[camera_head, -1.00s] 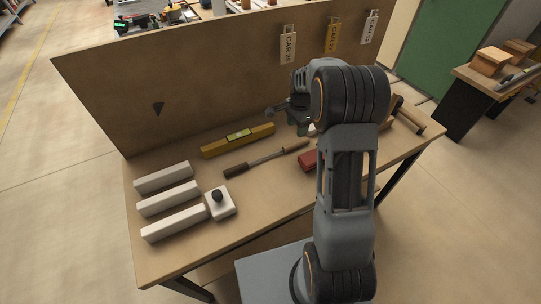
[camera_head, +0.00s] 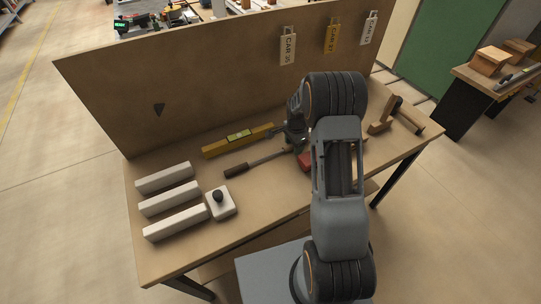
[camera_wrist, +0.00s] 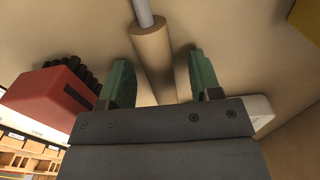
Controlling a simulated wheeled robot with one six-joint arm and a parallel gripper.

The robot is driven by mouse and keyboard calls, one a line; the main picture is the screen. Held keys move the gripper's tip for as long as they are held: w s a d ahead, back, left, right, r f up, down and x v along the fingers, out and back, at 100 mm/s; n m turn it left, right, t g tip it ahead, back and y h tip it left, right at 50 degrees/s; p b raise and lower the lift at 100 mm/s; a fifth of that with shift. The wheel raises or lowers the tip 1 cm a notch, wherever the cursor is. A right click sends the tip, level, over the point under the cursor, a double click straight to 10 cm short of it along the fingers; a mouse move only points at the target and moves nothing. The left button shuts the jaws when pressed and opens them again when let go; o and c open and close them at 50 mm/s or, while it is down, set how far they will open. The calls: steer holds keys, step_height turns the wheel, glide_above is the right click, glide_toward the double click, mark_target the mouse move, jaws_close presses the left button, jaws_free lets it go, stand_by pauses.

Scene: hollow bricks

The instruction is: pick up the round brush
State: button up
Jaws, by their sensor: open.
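The round brush (camera_head: 262,159) lies on the workbench, its dark end (camera_head: 236,170) at the left, a thin metal shaft in the middle. Its handle end is hidden behind my gripper in the head view. In the wrist view its wooden handle (camera_wrist: 152,46) and grey shaft (camera_wrist: 143,12) run up between my fingers. My gripper (camera_wrist: 161,82), also in the head view (camera_head: 287,136), is open with green fingers on either side of the handle. I see no finger closed on it; the height gap is unclear.
A red-backed brush with black bristles (camera_wrist: 49,98) lies close left of my fingers. A yellow level (camera_head: 238,140) lies behind the round brush. White bars (camera_head: 170,199) and a white block with a black knob (camera_head: 221,204) stand left. An upright board (camera_head: 215,80) backs the bench.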

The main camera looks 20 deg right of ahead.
steer(key=c, duration=1)
